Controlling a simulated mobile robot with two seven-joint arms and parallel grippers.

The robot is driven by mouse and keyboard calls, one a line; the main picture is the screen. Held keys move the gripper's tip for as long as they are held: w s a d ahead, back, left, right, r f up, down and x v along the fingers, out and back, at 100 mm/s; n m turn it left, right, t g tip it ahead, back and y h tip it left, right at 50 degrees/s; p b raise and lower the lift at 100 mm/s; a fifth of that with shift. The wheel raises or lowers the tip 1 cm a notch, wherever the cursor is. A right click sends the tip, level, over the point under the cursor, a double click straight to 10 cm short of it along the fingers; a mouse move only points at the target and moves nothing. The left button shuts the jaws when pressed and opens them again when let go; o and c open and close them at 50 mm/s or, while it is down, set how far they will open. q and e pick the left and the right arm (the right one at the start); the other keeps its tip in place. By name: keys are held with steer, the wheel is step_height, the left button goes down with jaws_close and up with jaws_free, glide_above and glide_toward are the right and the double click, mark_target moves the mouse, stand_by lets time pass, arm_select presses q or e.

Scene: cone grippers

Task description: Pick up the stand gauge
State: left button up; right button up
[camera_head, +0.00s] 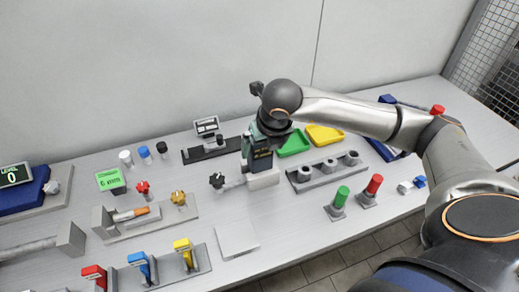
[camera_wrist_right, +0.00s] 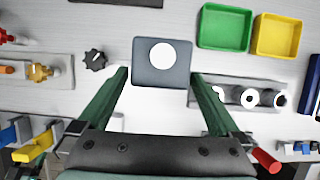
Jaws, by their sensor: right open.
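A dark grey block with a round white face (camera_wrist_right: 150,75), which I take to be the stand gauge, lies ahead between the fingers of my right gripper (camera_wrist_right: 160,85) in the wrist view. The fingers are apart, one on each side of it; I cannot tell whether they touch it. In the head view my right gripper (camera_head: 261,158) points down over a pale block (camera_head: 263,180) and hides much of what is there. A black knob (camera_head: 217,180) sits just left of it. My left gripper is not in view.
Green (camera_head: 293,144) and yellow (camera_head: 325,136) trays lie behind right, near a grey holder with round sockets (camera_head: 325,170). A flat pale plate (camera_head: 236,240) lies in front. Colored levers (camera_head: 148,268) stand front left.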

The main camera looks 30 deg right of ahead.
mark_target(260, 152)
steer(key=x, duration=0.4)
steer(key=shift+w+p, duration=0.35)
steer(key=shift+p, duration=0.05)
steer(key=c, duration=1.5)
jaws_close()
steer(key=shift+r, duration=0.15)
